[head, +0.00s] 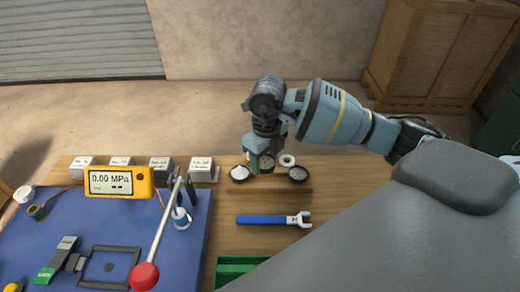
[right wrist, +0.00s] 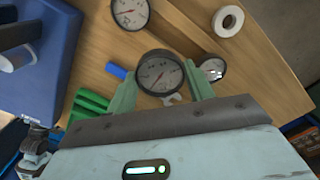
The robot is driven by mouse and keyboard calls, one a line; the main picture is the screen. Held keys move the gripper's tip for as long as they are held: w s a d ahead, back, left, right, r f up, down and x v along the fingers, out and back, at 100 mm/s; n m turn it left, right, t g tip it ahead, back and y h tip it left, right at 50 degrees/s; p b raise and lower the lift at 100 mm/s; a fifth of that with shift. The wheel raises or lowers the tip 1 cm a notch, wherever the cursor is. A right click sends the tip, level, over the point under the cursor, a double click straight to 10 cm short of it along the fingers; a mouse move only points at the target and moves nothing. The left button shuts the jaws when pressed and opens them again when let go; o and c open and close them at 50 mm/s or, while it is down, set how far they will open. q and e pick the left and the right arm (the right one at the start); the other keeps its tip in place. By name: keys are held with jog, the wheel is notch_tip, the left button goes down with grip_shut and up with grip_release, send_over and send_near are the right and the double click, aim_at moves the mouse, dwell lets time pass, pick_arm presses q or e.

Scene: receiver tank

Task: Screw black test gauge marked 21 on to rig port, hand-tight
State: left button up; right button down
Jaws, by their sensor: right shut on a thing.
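My right gripper (head: 262,164) comes down over the wooden board on the bench. In the right wrist view its two green fingers (right wrist: 163,88) are shut on a dark-rimmed round gauge (right wrist: 160,72) with a pale grey dial. I cannot read any mark on it, nor tell whether it is clear of the board. Two more dark-rimmed gauges lie beside it, one to the left (head: 240,173) and one to the right (head: 298,174). The blue rig (head: 180,262) stands at left with a yellow meter (head: 118,183) reading 0.00 MPa. I cannot pick out its port surely. My left gripper is out of view.
A red-knobbed lever (head: 145,276) rises over the rig. A blue-handled wrench (head: 272,220) lies in front of the board. A white ring roll (head: 287,160) sits behind it. Several labelled blocks (head: 160,168) line the back. A green tray (head: 238,268) is at front.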

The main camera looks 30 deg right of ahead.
aim_at(262, 169)
jog(key=n, duration=0.3)
jog(key=a+r+n, duration=0.1)
jog(key=shift+s, duration=0.4)
jog(key=n, duration=0.3)
jog(key=s+a+n, duration=0.1)
jog(key=shift+r+n, duration=0.3)
jog(key=s+a+r+n, duration=0.1)
jog(key=s+a+n, duration=0.1)
jog(key=n, duration=1)
jog(key=s+a+r+n, duration=0.1)
jog(key=s+n, duration=0.4)
jog(key=n, duration=0.7)
jog(key=shift+a+r, duration=0.35)
jog(key=shift+a, duration=0.05)
